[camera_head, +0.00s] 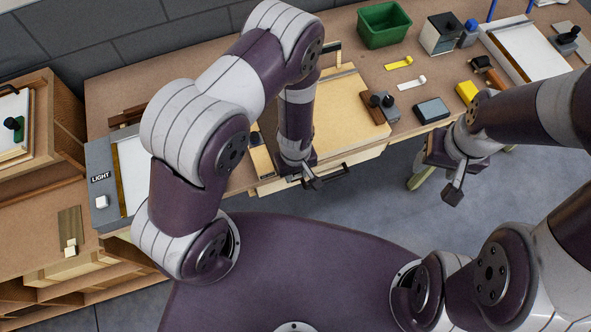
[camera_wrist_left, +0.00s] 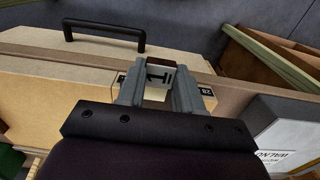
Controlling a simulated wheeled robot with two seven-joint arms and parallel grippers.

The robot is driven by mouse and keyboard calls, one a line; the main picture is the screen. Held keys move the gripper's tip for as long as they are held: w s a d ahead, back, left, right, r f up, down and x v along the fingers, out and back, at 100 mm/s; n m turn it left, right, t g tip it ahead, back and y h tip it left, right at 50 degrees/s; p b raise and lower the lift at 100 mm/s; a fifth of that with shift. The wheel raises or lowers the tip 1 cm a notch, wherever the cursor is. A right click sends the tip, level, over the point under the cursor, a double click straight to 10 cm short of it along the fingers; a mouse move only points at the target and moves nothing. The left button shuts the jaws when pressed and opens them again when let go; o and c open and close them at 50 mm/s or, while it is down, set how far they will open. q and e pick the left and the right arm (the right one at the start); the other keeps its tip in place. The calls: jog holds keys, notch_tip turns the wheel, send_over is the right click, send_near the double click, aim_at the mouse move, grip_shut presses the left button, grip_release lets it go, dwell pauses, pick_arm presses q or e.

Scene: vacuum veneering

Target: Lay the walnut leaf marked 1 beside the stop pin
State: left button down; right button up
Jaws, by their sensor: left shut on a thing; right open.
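My left gripper (camera_head: 310,182) is at the front edge of the bench, close to a black drawer handle. In the left wrist view its fingers (camera_wrist_left: 156,90) are shut on a small piece with a pale marked tab (camera_wrist_left: 160,76). The dark mark looks like a 1, and I take the piece to be the walnut leaf; most of it is hidden. I cannot make out the stop pin.
A pale board (camera_head: 345,115) lies on the bench, with a brown block (camera_head: 366,105) on it. A green bin (camera_head: 383,25) stands behind. The black handle (camera_wrist_left: 105,32) is near my left gripper.

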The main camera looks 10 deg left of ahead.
pick_arm(q)
jog(key=c, duration=0.7)
grip_release()
jog(key=shift+o, duration=0.2)
notch_tip(320, 180, up, 13)
jog(key=p, duration=0.6)
jog(key=shift+f, duration=0.15)
jog(key=s+a+r+m+t+b, duration=0.1)
jog(key=s+a+r+m+b, duration=0.2)
jog(key=a+m+b, duration=0.4)
jog(key=a+b, duration=0.2)
jog(key=b, duration=0.5)
jog(key=shift+r+b, duration=0.25)
jog(key=shift+b, duration=0.1)
